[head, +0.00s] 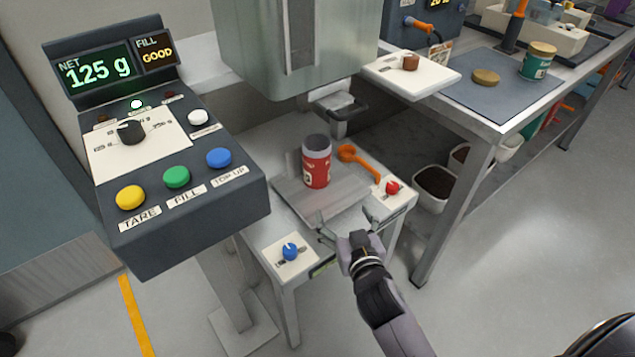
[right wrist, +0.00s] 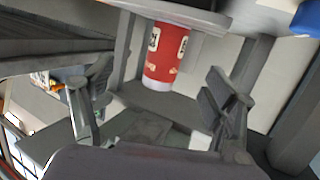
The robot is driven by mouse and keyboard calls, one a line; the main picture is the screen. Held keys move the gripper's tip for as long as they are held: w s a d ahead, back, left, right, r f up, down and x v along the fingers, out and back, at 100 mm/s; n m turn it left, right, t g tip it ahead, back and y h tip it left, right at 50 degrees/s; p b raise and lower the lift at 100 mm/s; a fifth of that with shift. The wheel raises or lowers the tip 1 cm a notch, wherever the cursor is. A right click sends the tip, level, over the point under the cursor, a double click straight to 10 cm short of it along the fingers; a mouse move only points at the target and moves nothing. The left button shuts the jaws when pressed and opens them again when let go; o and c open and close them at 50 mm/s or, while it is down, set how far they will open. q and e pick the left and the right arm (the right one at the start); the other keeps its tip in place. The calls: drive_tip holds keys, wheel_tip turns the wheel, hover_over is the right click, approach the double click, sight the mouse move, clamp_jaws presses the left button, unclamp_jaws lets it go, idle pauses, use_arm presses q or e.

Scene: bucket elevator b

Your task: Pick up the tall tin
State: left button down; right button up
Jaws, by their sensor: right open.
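The tall tin (head: 317,165) is red with a pale label and a grey upper rim. It stands upright on the metal plate (head: 300,199) under the machine's spout. My right gripper (head: 346,222) is open and empty in front of the plate, toward the near side of the tin and apart from it. My left gripper is not in view.
A red knob (head: 392,187) and a blue knob (head: 290,250) sit at the stand's corners. The control box (head: 180,235) reads 125 g and GOOD. A green tin (head: 537,61) stands on the right-hand bench.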

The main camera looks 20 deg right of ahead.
sight(320, 157)
wheel_tip(320, 157, up, 5)
drive_tip(key=w+a+t, duration=0.2)
drive_tip(key=w, duration=0.3)
drive_tip(key=w+b, duration=0.1)
drive_tip(key=w, duration=0.3)
drive_tip(key=w+d, duration=0.1)
drive_tip(key=w, duration=0.2)
drive_tip(key=shift+w+d, duration=0.1)
drive_tip(key=shift+w, duration=0.2)
drive_tip(key=w, duration=0.5)
drive_tip(key=shift+w+d+r+b, duration=0.1)
drive_tip(key=shift+w+d+b, duration=0.05)
drive_tip(key=shift+b, duration=0.25)
drive_tip(key=shift+w, duration=0.25)
drive_tip(key=c, duration=0.3)
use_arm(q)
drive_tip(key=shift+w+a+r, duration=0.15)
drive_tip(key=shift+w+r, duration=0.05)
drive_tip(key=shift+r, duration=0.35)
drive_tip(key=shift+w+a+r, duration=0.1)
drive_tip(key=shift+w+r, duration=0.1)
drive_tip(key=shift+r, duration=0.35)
use_arm(e)
drive_tip(key=c, duration=0.8)
